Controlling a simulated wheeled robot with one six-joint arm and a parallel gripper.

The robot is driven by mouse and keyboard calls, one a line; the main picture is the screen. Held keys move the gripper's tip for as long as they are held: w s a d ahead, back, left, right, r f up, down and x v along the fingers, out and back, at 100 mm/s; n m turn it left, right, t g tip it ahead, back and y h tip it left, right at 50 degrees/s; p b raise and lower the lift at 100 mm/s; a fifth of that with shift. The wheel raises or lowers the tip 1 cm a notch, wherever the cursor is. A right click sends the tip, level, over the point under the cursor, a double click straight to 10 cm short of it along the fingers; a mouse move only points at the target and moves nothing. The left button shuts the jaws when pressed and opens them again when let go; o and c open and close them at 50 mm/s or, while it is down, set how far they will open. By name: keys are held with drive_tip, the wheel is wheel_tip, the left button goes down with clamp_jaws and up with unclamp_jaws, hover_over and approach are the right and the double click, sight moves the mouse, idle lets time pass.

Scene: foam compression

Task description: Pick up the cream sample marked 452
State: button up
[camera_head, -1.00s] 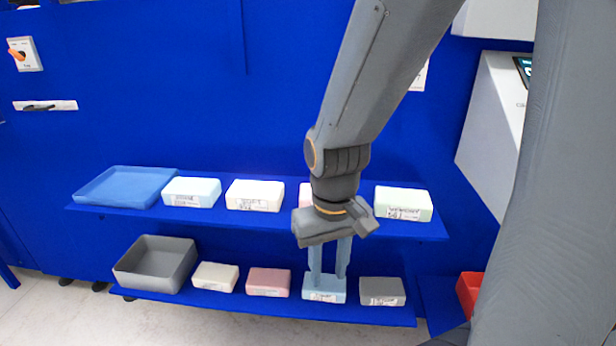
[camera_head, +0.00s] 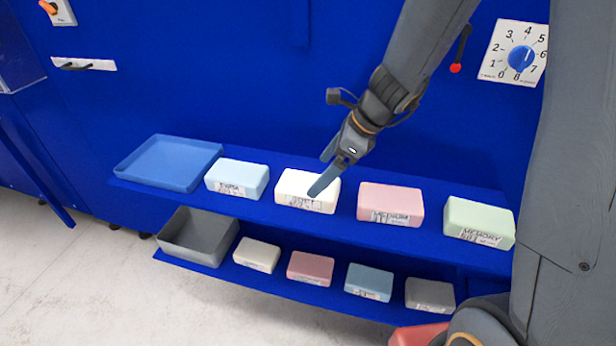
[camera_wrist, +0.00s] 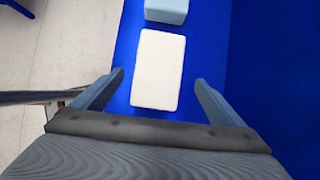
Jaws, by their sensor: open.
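A cream block (camera_head: 306,191) with a label reading SOFT sits on the upper shelf; I cannot read 452 on it. It also shows in the wrist view (camera_wrist: 158,70), lying between the fingers from above. My gripper (camera_head: 320,174) is open and empty, its fingers pointing down over this block. In the wrist view my gripper (camera_wrist: 159,80) has one finger at each long side of the block, apart from it. A smaller cream block (camera_head: 257,256) sits on the lower shelf; its label is too small to read.
On the upper shelf are a blue tray (camera_head: 140,178), a light blue block (camera_head: 237,178), a pink block (camera_head: 390,203) and a green block (camera_head: 480,221). The lower shelf holds a grey bin (camera_head: 196,257) and pink, blue and grey blocks. The blue wall stands behind.

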sight(311, 184)
drive_tip(key=shift+x, duration=3.8)
drive_tip(key=shift+s, duration=0.15)
drive_tip(key=c, duration=1.1)
